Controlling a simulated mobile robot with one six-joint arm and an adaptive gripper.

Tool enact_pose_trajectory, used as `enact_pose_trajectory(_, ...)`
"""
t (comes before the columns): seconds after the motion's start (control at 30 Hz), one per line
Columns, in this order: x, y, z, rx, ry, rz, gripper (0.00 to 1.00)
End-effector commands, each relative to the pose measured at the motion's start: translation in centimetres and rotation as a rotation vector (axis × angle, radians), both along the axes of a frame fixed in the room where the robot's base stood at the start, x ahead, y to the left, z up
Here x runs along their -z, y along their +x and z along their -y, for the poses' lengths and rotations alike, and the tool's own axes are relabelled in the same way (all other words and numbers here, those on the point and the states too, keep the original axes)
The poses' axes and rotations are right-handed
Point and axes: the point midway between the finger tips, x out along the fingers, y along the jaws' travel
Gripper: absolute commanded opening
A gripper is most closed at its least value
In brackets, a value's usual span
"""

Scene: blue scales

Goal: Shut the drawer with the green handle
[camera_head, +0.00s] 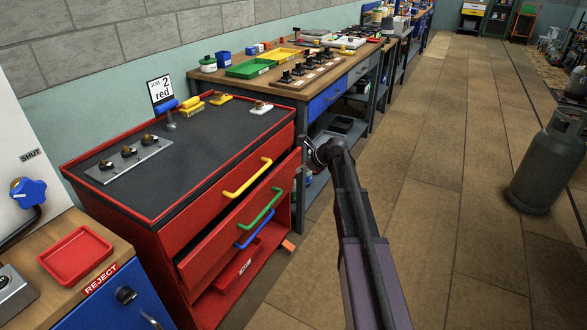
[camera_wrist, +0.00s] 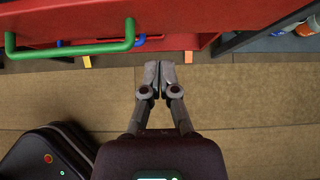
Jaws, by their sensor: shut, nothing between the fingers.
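The red drawer with the green handle (camera_head: 260,209) stands pulled out from the red cabinet (camera_head: 208,192), below the drawer with the yellow handle. In the wrist view the green handle (camera_wrist: 75,46) is at the upper left, in front of a red face. My gripper (camera_head: 307,150) is near the right end of the open drawer's front; it hides little of the drawer. In the wrist view my gripper (camera_wrist: 158,68) has its fingertips together and empty. They point toward the red face, to the right of the green handle, and appear apart from both.
The yellow handle (camera_head: 247,177) is above and a blue handle (camera_head: 254,230) below. A workbench with a blue drawer (camera_head: 327,97) stands beyond the cabinet. A grey gas cylinder (camera_head: 547,165) stands at right. The wooden floor (camera_head: 440,170) between is clear.

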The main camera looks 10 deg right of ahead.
Motion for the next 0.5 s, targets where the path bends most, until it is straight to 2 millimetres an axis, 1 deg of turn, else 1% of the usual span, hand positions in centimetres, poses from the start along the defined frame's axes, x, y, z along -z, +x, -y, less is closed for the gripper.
enact_pose_trajectory(0.03, -0.9, -0.4, 0.3, 0.001, 0.0, -0.001, 0.0)
enact_pose_trajectory(0.2, -2.3, -1.3, 1.3, 0.002, 0.0, -0.001, 0.0)
enact_pose_trajectory(0.5, -3.6, -2.3, 2.4, -0.001, 0.001, 0.001, 0.0)
